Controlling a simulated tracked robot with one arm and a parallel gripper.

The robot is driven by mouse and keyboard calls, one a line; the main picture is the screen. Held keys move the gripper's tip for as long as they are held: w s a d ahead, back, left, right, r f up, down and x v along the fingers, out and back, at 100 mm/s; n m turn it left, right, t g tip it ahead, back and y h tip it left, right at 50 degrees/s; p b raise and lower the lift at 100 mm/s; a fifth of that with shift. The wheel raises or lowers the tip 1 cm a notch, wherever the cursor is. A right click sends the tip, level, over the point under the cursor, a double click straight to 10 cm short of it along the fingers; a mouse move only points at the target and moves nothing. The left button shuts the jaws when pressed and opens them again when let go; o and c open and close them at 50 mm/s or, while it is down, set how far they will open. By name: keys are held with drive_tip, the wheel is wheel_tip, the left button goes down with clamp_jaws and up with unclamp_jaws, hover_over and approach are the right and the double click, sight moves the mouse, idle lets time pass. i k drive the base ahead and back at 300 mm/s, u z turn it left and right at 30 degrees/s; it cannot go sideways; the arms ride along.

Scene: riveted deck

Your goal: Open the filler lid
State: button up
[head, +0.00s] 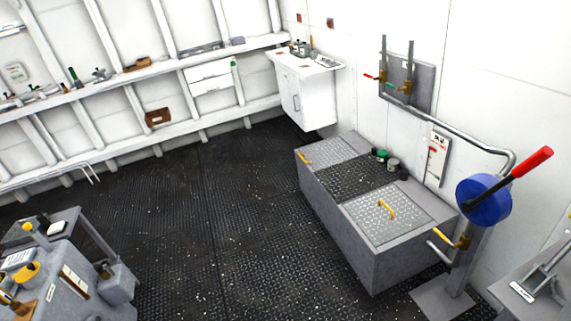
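A long grey box (340,235) stands on the deck against the right wall. Its top has a near tread-plate lid (372,222) with a yellow handle (387,209) and a far tread-plate lid (325,148) with a yellow handle at its left edge (305,159). Both lids lie flat and look closed. A black ribbed panel (345,180) lies between them. I cannot tell which lid is the filler lid. My gripper is not in view.
A blue drum (483,200) with a red-handled lever (532,162) stands on a post right of the box. Small cans (392,164) sit at the box's back edge. A grey machine (65,285) is at lower left. The dark floor (215,220) between is clear.

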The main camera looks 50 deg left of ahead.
sight(27, 272)
drive_tip(key=u, duration=2.35)
drive_tip(key=i, duration=1.85)
drive_tip(key=u, duration=0.4)
